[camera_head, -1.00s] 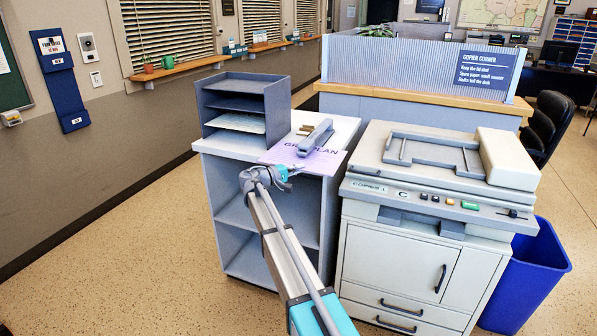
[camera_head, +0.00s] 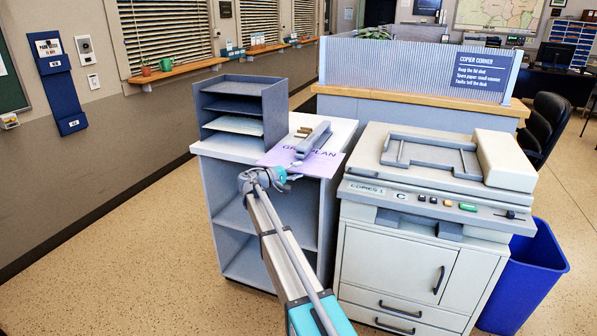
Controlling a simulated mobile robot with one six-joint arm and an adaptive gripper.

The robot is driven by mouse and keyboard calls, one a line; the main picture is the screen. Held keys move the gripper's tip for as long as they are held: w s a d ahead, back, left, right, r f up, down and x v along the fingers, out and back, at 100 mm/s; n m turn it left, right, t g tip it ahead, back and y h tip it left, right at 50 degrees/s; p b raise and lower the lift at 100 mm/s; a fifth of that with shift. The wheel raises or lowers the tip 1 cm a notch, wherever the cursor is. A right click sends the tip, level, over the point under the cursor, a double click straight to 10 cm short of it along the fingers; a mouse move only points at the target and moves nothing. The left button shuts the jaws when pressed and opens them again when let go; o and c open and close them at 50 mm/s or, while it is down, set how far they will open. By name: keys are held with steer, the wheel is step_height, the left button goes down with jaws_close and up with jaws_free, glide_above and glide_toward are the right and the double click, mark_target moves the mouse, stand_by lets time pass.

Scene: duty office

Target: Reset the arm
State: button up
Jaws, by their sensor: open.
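My arm reaches up from the bottom of the view toward the white-topped shelf unit (camera_head: 220,150). My gripper (camera_head: 287,174) is at the front edge of its top, close to a lilac sheet (camera_head: 322,163) with printed lettering. The jaws are small in this view and partly hidden by the wrist, and I see nothing held in them. I cannot tell whether the gripper touches the sheet. A grey stapler-like object (camera_head: 313,140) lies on the sheet, just beyond the gripper.
A grey paper tray stack (camera_head: 275,112) stands on the unit's left side. Small brown items (camera_head: 303,132) lie near the stapler-like object. A copier (camera_head: 400,245) stands close on the right, with a blue bin (camera_head: 530,265) beyond it. The floor at left (camera_head: 120,260) is clear.

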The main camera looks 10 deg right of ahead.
steer(key=o, duration=0.3)
steer(key=shift+w+f+b, duration=0.1)
steer(key=shift+f+b, duration=0.3)
steer(key=shift+b, duration=0.05)
stand_by(0.4)
steer(key=shift+a, duration=0.1)
stand_by(0.3)
steer(key=shift+s+a, duration=0.85)
steer(key=shift+s, duration=0.35)
steer(key=shift+s+a, duration=0.9)
steer(key=shift+s, duration=0.35)
steer(key=shift+s+a, duration=0.85)
steer(key=shift+s, duration=0.35)
